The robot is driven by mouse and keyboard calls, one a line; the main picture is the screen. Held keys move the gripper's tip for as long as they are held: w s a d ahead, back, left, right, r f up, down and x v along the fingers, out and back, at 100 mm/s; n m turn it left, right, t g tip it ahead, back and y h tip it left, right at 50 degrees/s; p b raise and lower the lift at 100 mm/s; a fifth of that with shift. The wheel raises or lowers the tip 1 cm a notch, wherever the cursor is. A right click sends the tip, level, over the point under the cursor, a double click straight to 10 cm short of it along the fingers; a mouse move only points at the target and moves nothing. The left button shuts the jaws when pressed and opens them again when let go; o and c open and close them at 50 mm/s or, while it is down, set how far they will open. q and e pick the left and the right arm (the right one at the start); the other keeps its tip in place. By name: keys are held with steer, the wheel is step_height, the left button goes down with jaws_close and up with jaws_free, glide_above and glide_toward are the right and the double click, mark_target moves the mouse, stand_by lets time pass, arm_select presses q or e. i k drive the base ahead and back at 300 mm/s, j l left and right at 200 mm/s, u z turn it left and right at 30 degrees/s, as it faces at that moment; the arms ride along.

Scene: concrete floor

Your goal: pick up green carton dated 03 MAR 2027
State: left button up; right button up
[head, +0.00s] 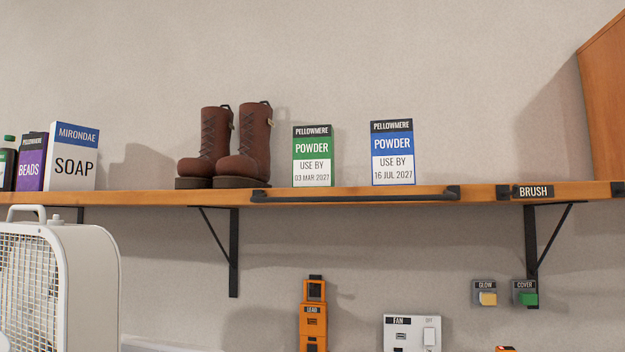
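The green carton (313,156) stands upright on the wooden wall shelf (380,194). It has a black top band reading PELLOWMERE, a green POWDER panel and a white panel reading USE BY 03 MAR 2027. A similar blue carton (392,153), reading USE BY 16 JUL 2027, stands to its right with a gap between them. Neither of my grippers shows in the head view.
Brown boots (252,145) stand left of the green carton. A SOAP box (72,157) and a purple BEADS box (32,162) are farther left. A black rail (355,197) runs along the shelf's front edge. A white fan (90,280) stands at lower left.

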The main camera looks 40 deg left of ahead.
mark_target(314, 165)
steer(key=u, duration=1.4)
